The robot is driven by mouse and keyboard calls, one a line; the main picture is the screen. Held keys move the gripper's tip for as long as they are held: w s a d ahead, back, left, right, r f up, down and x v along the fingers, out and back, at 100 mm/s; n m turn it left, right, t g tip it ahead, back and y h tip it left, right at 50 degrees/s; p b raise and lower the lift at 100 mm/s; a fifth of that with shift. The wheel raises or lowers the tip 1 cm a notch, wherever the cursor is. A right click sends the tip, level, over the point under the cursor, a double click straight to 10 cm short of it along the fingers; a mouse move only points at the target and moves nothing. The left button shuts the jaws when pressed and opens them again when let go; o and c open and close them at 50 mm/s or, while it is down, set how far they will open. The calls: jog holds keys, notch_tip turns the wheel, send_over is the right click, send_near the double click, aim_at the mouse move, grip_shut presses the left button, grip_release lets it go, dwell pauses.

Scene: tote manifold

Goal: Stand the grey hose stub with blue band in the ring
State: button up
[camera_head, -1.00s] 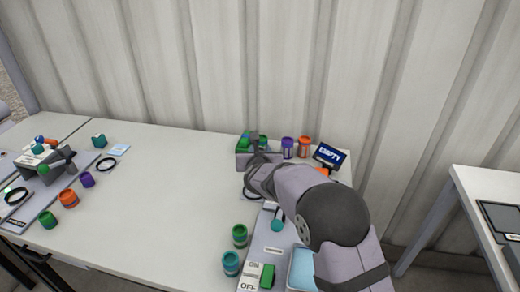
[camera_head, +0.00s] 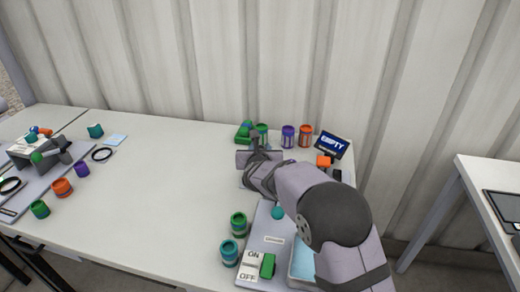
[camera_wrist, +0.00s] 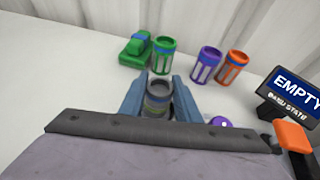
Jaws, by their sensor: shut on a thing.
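My gripper (camera_wrist: 157,100) is shut on a grey hollow cylinder, the grey hose stub (camera_wrist: 158,88), which sits between the two blue-grey fingers with its open end up. Its blue band is hard to make out. In the head view my gripper (camera_head: 256,152) is at the back right of the white table, and the stub is mostly hidden by the fingers and wrist. A black ring (camera_head: 102,148) lies flat on the table at the left, and another black ring (camera_head: 11,194) is on the grey board at far left. I cannot tell which ring the task means.
Beyond my gripper stand a green block (camera_wrist: 129,58), a green can (camera_wrist: 164,62), a purple can (camera_wrist: 205,69) and an orange can (camera_wrist: 231,70). An EMPTY sign (camera_wrist: 292,94) is at right. A switch panel (camera_head: 252,270) is at the front. The table middle is clear.

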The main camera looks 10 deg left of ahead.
jog(key=o, duration=1.2)
jog(key=shift+b+v, duration=0.75)
jog(key=shift+v, duration=2.9)
jog(key=shift+r, duration=0.1)
